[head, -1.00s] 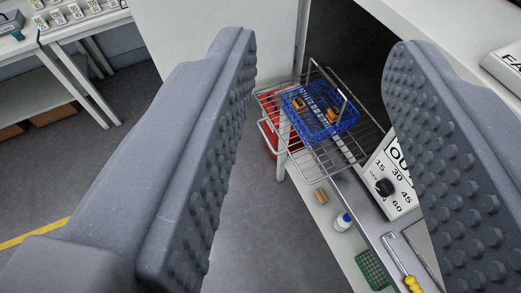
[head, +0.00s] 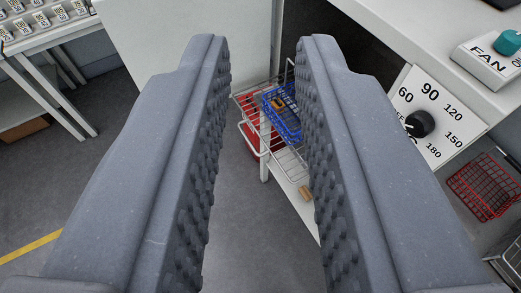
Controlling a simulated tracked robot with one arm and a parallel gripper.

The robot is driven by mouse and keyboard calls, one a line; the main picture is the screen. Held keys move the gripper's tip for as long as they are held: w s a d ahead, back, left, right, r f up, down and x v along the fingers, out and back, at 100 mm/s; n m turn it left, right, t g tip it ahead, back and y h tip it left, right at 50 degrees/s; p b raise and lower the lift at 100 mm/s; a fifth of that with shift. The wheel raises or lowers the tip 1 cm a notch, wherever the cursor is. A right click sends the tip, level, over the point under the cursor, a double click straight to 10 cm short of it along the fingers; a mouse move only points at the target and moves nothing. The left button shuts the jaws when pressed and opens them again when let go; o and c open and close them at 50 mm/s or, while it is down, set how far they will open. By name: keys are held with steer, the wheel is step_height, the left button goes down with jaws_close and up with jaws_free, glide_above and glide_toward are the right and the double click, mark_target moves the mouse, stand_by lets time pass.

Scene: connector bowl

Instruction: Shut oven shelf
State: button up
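The wire oven shelf (head: 244,101) sticks out of the dark oven opening, in the middle of the head view. A blue wire basket (head: 284,118) stands on it with a small orange-brown item inside. The shelf's right part and some of the basket are hidden behind my right finger. My gripper (head: 264,55) is in the foreground, its two grey studded fingers apart with a clear gap and nothing between them. The shelf shows beyond this gap, apart from the fingers as far as I can tell.
A red container (head: 250,139) is below the shelf. A white ledge (head: 292,191) carries a small brown block (head: 305,193). To the right are a temperature dial (head: 420,123), a FAN box (head: 490,58) and a red basket (head: 485,188). A white table (head: 50,50) stands at left; grey floor is open.

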steer(key=w+f, duration=0.2)
steer(key=f, duration=0.1)
steer(key=w+a+f+g, duration=0.1)
steer(key=w+f, duration=0.2)
steer(key=f, duration=0.1)
steer(key=w+a+f+g+h+b, duration=0.1)
steer(key=w+f, duration=0.2)
steer(key=shift+w+a+f+n, duration=0.15)
steer(key=shift+n, duration=0.25)
jaws_close()
steer(key=w+a+f+n+g+h+b, duration=0.15)
steer(key=w+f, duration=0.25)
steer(key=f, duration=0.9)
steer(key=w+a+f+n+g, duration=0.1)
steer(key=w+a+f+g, duration=0.25)
steer(key=f, duration=0.95)
steer(key=w+a+f+n+g+b, duration=0.15)
steer(key=w+f, duration=0.35)
steer(key=f, duration=0.8)
steer(key=w+d+f, duration=0.5)
steer(key=w+f, duration=0.1)
steer(key=w, duration=0.1)
steer(key=shift+d+f, duration=0.2)
steer(key=shift+f, duration=0.1)
steer(key=shift+w+t, duration=0.1)
steer(key=shift+t, duration=0.15)
steer(key=shift+w, duration=0.1)
